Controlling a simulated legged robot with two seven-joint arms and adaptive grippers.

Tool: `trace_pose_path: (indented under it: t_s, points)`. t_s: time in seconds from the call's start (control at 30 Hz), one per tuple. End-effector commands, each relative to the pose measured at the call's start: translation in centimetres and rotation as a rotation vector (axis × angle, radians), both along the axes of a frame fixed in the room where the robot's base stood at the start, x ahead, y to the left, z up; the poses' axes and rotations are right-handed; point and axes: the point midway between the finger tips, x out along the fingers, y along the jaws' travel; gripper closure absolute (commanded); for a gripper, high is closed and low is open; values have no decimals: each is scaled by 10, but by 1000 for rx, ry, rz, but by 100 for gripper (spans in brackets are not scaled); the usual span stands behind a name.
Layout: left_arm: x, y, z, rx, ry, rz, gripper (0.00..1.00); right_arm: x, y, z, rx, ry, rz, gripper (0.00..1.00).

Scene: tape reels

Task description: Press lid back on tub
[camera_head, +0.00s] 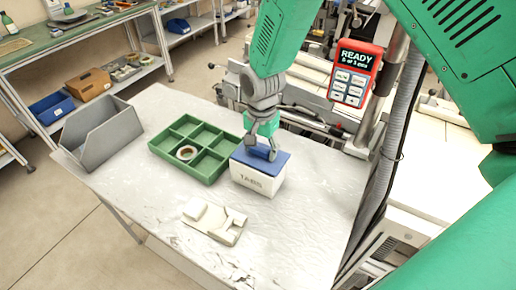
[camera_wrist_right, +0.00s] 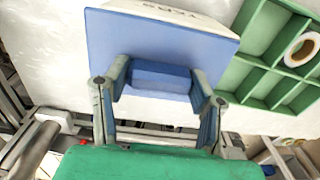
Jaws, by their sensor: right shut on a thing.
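The white tub (camera_head: 256,182), marked TABS, stands upright on the table. Its blue lid (camera_head: 278,163) lies over its top and looks about level; I cannot tell whether it is fully seated. My right gripper (camera_head: 262,152) points down over the lid and is shut on its raised handle. In the right wrist view the two fingers of the gripper (camera_wrist_right: 160,82) sit on either side of the handle of the blue lid (camera_wrist_right: 150,40). A strip of the white tub (camera_wrist_right: 175,12) with its lettering shows beyond the lid. My left gripper is out of view.
A green divided tray (camera_head: 172,157) holding a tape reel (camera_head: 186,153) stands close left of the tub. A grey bin (camera_head: 97,134) is at the table's left edge. A pale fixture (camera_head: 214,221) lies in front. A red READY panel (camera_head: 355,73) hangs behind right. The table's front right is clear.

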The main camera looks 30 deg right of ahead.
Motion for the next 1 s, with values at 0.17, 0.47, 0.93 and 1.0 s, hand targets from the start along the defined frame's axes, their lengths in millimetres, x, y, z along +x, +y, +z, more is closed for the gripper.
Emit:
trace_pose_path:
  t_s: [0.17,0.47,0.93,1.0]
  points:
    - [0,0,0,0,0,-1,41,1,2,0,-2,0,0,82]
    - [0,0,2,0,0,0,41,3,8,-1,-4,0,1,82]
    - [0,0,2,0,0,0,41,4,7,-3,-1,0,0,82]
    - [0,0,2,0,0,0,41,4,8,-2,-1,0,0,82]
